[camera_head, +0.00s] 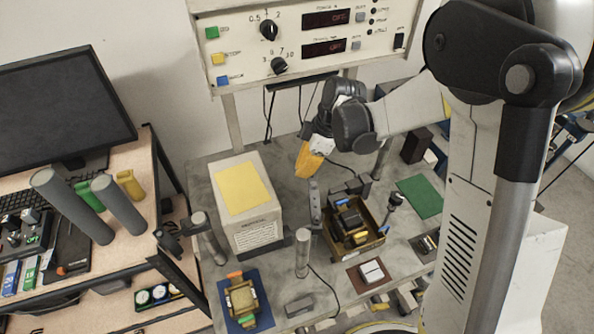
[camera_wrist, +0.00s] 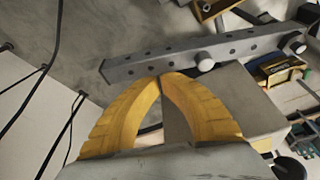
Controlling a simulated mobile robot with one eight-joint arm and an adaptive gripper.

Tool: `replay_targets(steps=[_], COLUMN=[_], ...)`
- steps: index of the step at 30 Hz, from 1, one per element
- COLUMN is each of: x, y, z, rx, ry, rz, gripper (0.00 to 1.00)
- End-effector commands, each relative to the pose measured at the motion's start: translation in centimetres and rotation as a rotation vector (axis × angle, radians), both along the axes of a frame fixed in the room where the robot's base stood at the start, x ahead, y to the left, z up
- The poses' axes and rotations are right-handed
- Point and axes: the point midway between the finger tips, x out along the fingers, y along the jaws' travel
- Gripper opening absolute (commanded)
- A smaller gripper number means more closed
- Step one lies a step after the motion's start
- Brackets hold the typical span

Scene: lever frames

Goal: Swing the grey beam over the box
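The grey beam (camera_head: 315,203) is a narrow bar with a row of holes, standing out between the cream box and an open tray in the head view. In the wrist view the beam (camera_wrist: 215,58) crosses the upper part, with pale round knobs on its side. The cream box (camera_head: 262,233) has a yellow top and a printed label, and stands left of the beam. My gripper (camera_head: 307,163) has yellow fingers near the beam's far end. In the wrist view the fingertips (camera_wrist: 163,76) meet with nothing between them, close to the beam; contact cannot be told.
A brown tray (camera_head: 373,243) with dark and yellow parts is right of the beam. A grey post (camera_head: 302,254) stands in front of it. A control panel (camera_head: 300,45) hangs behind. A green mat (camera_head: 420,196) and a blue mat (camera_head: 263,317) lie on the table.

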Motion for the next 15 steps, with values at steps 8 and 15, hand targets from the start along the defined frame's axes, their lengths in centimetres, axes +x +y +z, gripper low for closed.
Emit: replay_targets(steps=[8,15], x=[0.0,-0.8], y=[-3.6,-7.1], z=[-0.2,-0.2], rx=[-0.001,0.000], ry=[-0.001,-0.001], rz=[-0.223,-0.452], gripper=[0.00,0.00])
